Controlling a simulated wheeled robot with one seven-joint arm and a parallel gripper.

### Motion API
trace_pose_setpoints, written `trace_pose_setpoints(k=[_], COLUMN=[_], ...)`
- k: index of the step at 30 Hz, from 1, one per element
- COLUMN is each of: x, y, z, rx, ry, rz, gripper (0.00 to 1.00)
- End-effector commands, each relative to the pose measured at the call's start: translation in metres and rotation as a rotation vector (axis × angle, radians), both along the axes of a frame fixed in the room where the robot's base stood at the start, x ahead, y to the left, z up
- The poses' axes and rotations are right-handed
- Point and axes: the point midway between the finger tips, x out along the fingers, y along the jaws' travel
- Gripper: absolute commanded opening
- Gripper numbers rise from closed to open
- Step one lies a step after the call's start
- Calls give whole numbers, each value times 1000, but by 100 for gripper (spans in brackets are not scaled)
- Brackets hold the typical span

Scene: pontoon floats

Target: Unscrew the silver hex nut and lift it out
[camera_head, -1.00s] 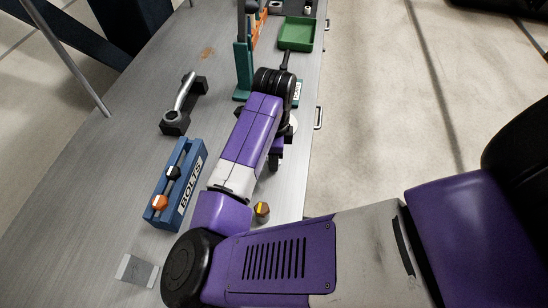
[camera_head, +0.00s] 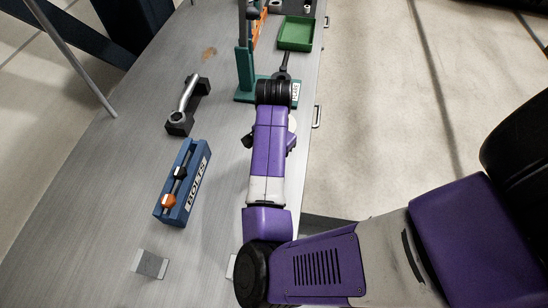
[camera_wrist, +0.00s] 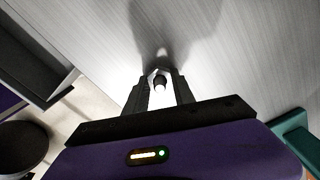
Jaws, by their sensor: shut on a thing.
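In the wrist view my gripper (camera_wrist: 158,82) has its two dark fingers close together, shut on a small bright piece at the tips, which looks like the silver hex nut (camera_wrist: 158,72). Glare blurs its faces, and I cannot tell whether it is still on a thread. A bare metal tabletop lies beyond the tips, with the gripper's shadow on it. In the head view my arm runs away along the table's right side, and the fingers and the nut cannot be made out.
A blue rack (camera_head: 197,182) marked BOLTS holds an orange and a black piece. A dark bracket with a silver bar (camera_head: 187,104) stands behind it. A teal stand (camera_head: 243,70) and a green tray (camera_head: 296,33) are at the back. A grey plate (camera_head: 150,263) lies in front.

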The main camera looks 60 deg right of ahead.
Motion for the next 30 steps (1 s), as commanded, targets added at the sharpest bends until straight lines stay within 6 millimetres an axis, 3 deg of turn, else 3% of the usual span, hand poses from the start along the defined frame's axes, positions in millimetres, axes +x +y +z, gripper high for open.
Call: trace_pose_setpoints(k=[10,20,21,23,30], x=[-1,0,0,0,0], y=[-1,0,0,0,0], z=[0,1,1,1,1], rx=[-2,1,1,1,0], ry=[4,0,0,0,0], rz=[618,705,705,704,702], gripper=[0,0,36,47,47])
